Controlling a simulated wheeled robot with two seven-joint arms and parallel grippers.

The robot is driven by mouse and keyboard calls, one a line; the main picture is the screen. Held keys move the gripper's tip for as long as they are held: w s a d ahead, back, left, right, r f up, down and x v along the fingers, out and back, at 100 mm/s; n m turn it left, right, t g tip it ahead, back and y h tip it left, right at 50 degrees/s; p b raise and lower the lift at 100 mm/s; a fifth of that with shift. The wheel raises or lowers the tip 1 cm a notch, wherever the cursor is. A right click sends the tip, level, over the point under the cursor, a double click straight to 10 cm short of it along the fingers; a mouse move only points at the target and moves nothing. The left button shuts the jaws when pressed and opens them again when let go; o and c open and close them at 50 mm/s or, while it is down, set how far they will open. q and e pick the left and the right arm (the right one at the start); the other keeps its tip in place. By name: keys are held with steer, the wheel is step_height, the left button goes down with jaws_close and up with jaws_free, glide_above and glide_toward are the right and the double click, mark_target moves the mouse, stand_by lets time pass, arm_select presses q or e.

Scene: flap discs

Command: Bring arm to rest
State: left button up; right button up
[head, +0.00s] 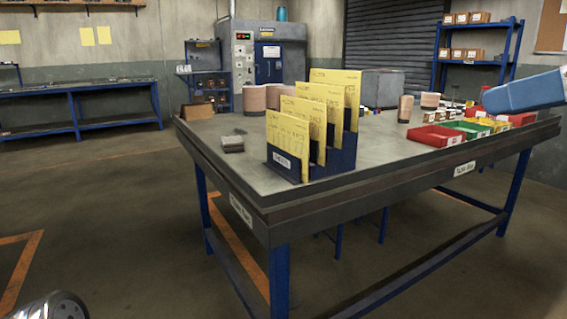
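The light blue end of my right arm (522,92) comes in from the right edge, in front of the far right part of the worktable (230,165). Its fingers cannot be made out, and I see nothing held in it. A rounded metal part of mine (55,306) shows at the bottom left corner, low over the floor and away from the table. My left gripper's fingers are not in the picture.
On the table stand a blue rack (284,164) with yellow cards, a dark stack (231,144), brown cylinders (254,99), and red (433,136) and green (468,129) bins. A blue bench (75,87) stands at the left wall. The floor before the table is clear.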

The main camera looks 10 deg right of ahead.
steer(key=w+a+f+m+g, duration=0.2)
steer(key=w+f+m+g, duration=0.1)
steer(key=w+f, duration=1.7)
steer(key=w+a+f+m+g+h, duration=0.1)
steer(key=w+a+f+g, duration=0.2)
steer(key=f, duration=1)
steer(key=w+a+f, duration=0.2)
steer(key=w+f, duration=0.3)
steer(key=f, duration=0.8)
steer(key=s+a+f+m+g, duration=0.1)
steer(key=s+a+f, duration=0.2)
steer(key=f, duration=0.7)
steer(key=s+a+f+g, duration=0.2)
steer(key=s+a+f, duration=0.15)
steer(key=f, duration=0.75)
steer(key=s+a+f+g, duration=0.1)
steer(key=s+a+f, duration=0.1)
steer(key=s+f, duration=0.5)
steer(key=s+a+f+g, duration=0.1)
steer(key=s+a+f, duration=0.2)
steer(key=s+f, duration=0.4)
steer(key=s, duration=0.6)
steer(key=shift+a+f+m+g, duration=0.15)
steer(key=shift+a+m+g, duration=0.15)
steer(key=shift+c, duration=0.4)
